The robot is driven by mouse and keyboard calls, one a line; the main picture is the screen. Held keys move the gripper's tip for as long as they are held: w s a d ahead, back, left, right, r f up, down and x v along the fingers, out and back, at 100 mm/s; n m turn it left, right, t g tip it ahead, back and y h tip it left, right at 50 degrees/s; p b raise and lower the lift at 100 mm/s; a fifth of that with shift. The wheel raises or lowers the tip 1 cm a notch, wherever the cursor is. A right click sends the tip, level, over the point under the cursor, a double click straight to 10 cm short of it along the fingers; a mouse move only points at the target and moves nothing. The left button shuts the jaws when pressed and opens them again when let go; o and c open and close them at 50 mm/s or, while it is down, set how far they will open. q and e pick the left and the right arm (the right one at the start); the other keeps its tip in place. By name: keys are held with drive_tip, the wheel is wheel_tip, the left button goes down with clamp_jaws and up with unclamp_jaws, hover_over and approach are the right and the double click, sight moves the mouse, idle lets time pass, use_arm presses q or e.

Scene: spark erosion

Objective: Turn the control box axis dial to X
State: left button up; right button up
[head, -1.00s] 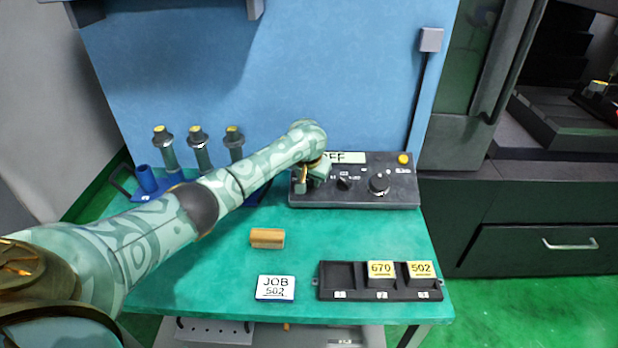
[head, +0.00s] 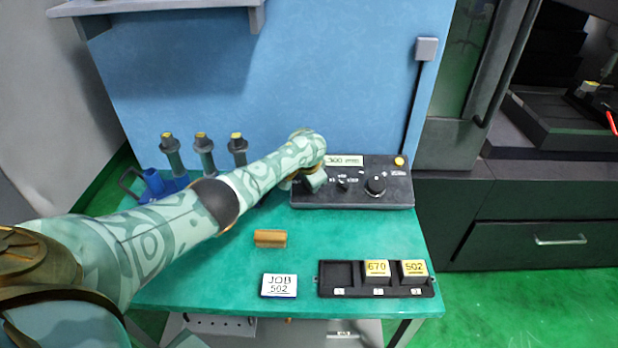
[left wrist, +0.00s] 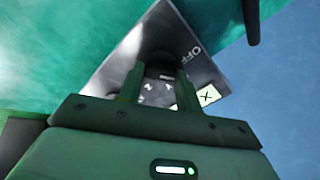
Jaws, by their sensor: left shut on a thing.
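The dark control box (head: 352,197) stands at the back right of the green bench. Its pale display (head: 345,160) reads something like "300", the rest too small to read. My left gripper (head: 303,184) is at the box's left end, shut on a dark round dial. In the left wrist view this dial (left wrist: 160,57) sits between the fingertips of my left gripper (left wrist: 158,74). The dial's pointer is not clear. A small middle switch (head: 343,184) and larger right knob (head: 376,185) are untouched.
A yellow button (head: 399,161) is at the box's back right corner. A brass cylinder (head: 270,238), a JOB 502 card (head: 279,285) and a black tray (head: 341,292) with blocks 670 and 502 lie in front. Several tool holders (head: 204,158) stand behind my left arm.

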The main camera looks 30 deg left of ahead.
use_arm(q)
drive_tip(key=shift+f+m, duration=0.1)
drive_tip(key=shift+m, duration=0.9)
drive_tip(key=o, duration=1)
drive_tip(key=p+v, duration=1)
drive_tip(key=v, duration=0.6)
drive_tip(key=shift+s+d, duration=0.1)
drive_tip(key=shift+s, duration=0.05)
